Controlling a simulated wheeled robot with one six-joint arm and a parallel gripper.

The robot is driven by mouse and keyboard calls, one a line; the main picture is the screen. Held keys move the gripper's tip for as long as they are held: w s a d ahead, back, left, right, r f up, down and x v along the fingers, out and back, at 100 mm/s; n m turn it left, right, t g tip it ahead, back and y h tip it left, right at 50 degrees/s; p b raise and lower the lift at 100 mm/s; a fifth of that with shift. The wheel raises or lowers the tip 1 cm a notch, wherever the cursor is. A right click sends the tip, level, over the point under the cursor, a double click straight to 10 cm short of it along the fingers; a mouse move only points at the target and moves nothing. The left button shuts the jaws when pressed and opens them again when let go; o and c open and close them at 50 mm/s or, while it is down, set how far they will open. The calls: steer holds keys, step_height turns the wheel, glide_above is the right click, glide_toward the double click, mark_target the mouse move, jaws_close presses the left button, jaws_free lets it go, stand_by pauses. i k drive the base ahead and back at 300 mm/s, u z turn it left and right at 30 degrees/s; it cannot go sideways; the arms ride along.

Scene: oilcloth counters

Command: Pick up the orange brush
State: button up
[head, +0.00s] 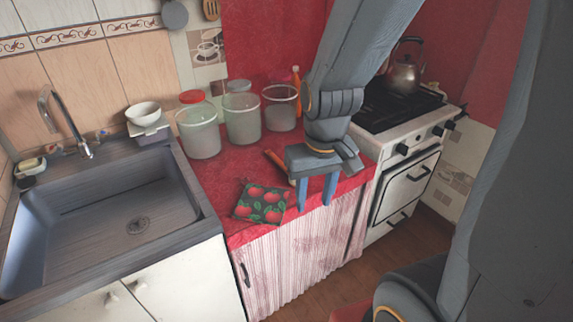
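A thin orange thing, which looks like the orange brush (275,160), lies on the red counter (218,178) in the head view. Its far end shows to the left of my gripper; its near part is partly hidden behind the gripper body. My gripper (315,203) points down over the counter's front edge, to the right of and nearer than the brush. Its two blue fingers are apart, with nothing seen between them. I cannot tell its exact height above the counter.
A pot holder with red fruit (262,204) lies left of my gripper. Several clear jars (242,120) and an upright orange bottle (296,80) stand behind. A sink (110,215) is at left; a stove (400,165) with a kettle (404,75) is at right.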

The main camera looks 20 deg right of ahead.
mark_target(271, 155)
steer(key=z, duration=2)
steer(key=i, duration=0.75)
steer(key=u, duration=1.5)
